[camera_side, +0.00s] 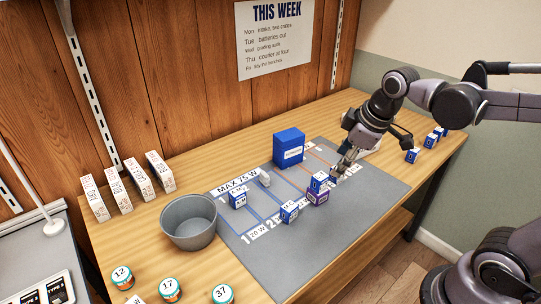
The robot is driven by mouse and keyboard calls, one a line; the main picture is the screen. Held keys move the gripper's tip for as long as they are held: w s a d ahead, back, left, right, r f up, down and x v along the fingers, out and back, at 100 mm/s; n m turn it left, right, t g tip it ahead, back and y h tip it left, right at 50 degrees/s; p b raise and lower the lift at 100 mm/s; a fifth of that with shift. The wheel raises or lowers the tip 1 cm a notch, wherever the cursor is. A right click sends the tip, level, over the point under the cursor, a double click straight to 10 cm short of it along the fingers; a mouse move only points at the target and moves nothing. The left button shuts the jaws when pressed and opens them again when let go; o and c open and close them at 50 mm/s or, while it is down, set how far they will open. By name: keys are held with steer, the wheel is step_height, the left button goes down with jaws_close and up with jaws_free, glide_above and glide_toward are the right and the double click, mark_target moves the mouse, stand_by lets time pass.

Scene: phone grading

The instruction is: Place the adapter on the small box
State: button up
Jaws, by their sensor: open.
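A small white object (265,178), perhaps the adapter, lies on the grey mat (273,258) left of the large blue box; it is too small to be sure. Small blue-and-white boxes stand on the mat: one (238,199) at the left, one (289,212) nearer the front, and one (318,181) that appears to rest on a purple box (318,197). I cannot tell which one the task means. My gripper (339,173) is open, low over the right part of the mat, right of the purple box. Whether anything sits between its fingers is hard to see.
A large blue box (288,148) stands at the mat's back. A grey bowl (189,222) is at the left. Upright white cartons (115,190) line the back left, numbered round tins (168,289) the front left. More small boxes (413,156) stand far right. The mat's front right is clear.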

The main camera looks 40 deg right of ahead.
steer(key=shift+s+a+f+m+t, duration=0.4)
steer(key=shift+s+m, duration=0.4)
steer(key=shift+m, duration=0.25)
steer(key=shift+s+a+f+m+t, duration=0.3)
steer(key=shift+s+m+t, duration=0.15)
steer(key=shift+s+m, duration=0.45)
steer(key=shift+s+a+f+m+t, duration=0.4)
steer(key=shift+s+m, duration=0.25)
steer(key=shift+m, duration=0.5)
